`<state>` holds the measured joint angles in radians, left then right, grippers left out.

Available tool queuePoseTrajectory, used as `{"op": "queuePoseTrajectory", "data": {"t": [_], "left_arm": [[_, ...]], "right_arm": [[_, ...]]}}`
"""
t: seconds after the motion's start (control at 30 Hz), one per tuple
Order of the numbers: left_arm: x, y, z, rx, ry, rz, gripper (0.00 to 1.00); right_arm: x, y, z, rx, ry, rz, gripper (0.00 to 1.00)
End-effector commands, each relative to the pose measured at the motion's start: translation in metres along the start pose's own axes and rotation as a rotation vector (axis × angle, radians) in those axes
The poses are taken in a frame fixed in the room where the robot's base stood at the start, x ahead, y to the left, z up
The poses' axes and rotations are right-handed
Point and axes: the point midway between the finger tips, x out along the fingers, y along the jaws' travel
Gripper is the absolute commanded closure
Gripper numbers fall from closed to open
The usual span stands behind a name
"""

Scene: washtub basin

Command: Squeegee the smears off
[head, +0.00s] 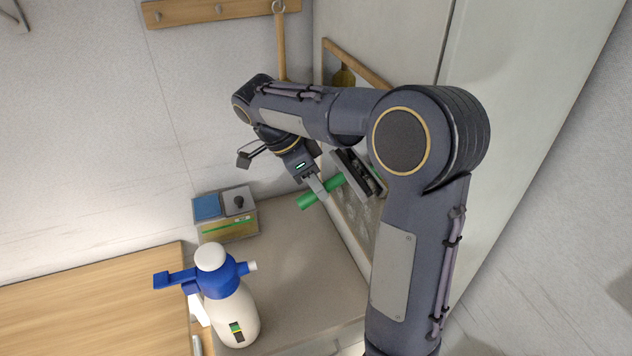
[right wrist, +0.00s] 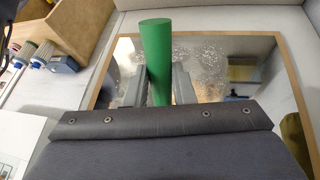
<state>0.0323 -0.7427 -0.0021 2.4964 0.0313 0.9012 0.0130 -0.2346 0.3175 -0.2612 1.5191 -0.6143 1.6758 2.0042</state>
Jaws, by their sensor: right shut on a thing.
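A wood-framed mirror (head: 355,62) stands against the right wall, partly hidden behind my right arm. Whitish speckled smears (head: 368,210) show on its lower glass. In the right wrist view smears (right wrist: 188,56) lie behind and to the right of the green handle. My right gripper (head: 318,188) is shut on the squeegee's green handle (head: 308,201), also upright between both fingers in the right wrist view (right wrist: 157,45). A dark piece (head: 352,172) at the handle's far end is close to the mirror. I cannot tell whether it touches. My left gripper is not in view.
A white and blue spray bottle (head: 232,312) stands at the front of the grey counter (head: 300,270). A box with blue and grey tops (head: 228,230) is against the back wall. A peg rail (head: 205,12) hangs above. Bare counter lies between bottle and mirror.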

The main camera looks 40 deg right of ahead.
Motion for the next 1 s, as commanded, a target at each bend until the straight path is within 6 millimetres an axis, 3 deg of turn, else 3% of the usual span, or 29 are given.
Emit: {"op": "queuePoseTrajectory", "data": {"t": [0.4, 0.67, 1.0], "left_arm": [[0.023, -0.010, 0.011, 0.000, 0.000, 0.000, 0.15], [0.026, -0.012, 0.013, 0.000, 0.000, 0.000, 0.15], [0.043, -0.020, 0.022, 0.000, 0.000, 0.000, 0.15]], "right_arm": [[0.033, -0.006, 0.013, 0.002, 0.002, 0.002, 1.00], [0.039, -0.008, 0.015, 0.003, 0.003, 0.002, 1.00], [0.064, -0.012, 0.026, 0.003, 0.004, 0.003, 1.00]]}}
